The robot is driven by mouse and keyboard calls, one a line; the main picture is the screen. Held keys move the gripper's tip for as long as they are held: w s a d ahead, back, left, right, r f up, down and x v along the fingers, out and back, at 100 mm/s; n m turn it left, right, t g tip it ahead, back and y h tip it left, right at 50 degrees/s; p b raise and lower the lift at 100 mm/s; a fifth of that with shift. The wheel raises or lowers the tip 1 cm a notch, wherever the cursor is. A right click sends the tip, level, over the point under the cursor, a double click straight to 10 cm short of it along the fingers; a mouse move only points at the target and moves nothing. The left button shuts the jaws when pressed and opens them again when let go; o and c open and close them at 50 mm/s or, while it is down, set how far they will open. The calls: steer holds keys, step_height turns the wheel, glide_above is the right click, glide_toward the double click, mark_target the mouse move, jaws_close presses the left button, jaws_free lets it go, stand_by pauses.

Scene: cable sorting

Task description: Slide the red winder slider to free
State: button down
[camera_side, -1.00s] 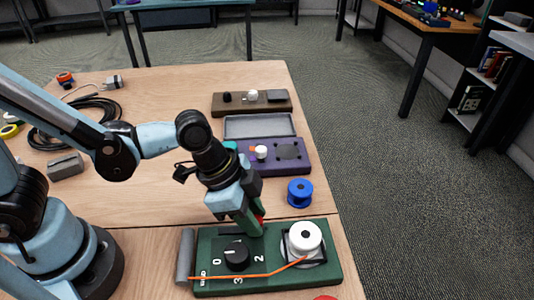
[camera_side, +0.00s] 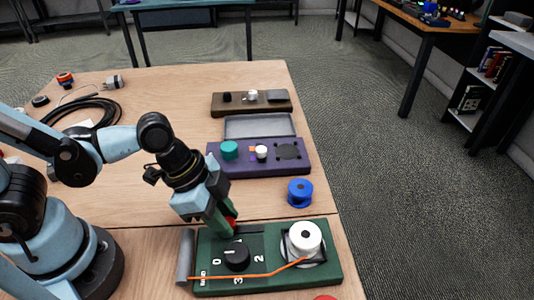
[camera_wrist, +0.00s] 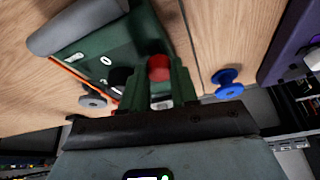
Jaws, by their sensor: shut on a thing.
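The green winder base (camera_side: 322,276) lies at the front of the table and shows at an angle in the wrist view (camera_wrist: 95,40). Its red slider (camera_side: 232,223) sits near the base's back edge, behind the black dial. My gripper (camera_side: 226,226) points down at it with its green fingers shut on the red slider, seen as a round red knob (camera_wrist: 158,66) between the fingers in the wrist view. The fingers partly hide the slider and its slot. A white spool (camera_side: 306,237) with an orange cable (camera_side: 245,277) is on the right of the base.
A black numbered dial (camera_side: 236,256) stands close in front of my gripper. A grey bar (camera_side: 185,258) is at the base's left end. A blue spool (camera_side: 300,193) stands behind the base. The purple unit (camera_side: 285,166) and brown unit (camera_side: 226,107) lie farther back.

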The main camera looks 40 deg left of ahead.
steer(key=shift+s+a, duration=0.15)
steer(key=c, duration=0.9)
jaws_free()
steer(key=shift+o, duration=0.2)
steer(key=shift+r, duration=0.1)
steer(key=v, duration=1.1)
steer(key=shift+r, duration=0.4)
steer(key=shift+s+a, duration=0.1)
steer(key=w+a+f+n+t+y, duration=0.1)
steer(key=w+a+n+t+y, duration=0.3)
steer(key=w+a+n, duration=0.4)
steer(key=a+n, duration=0.2)
steer(key=n, duration=0.1)
steer(key=shift+w+a+f+n+t, duration=0.2)
steer(key=shift+w+a+n+t, duration=0.1)
steer(key=shift+a+t, duration=0.1)
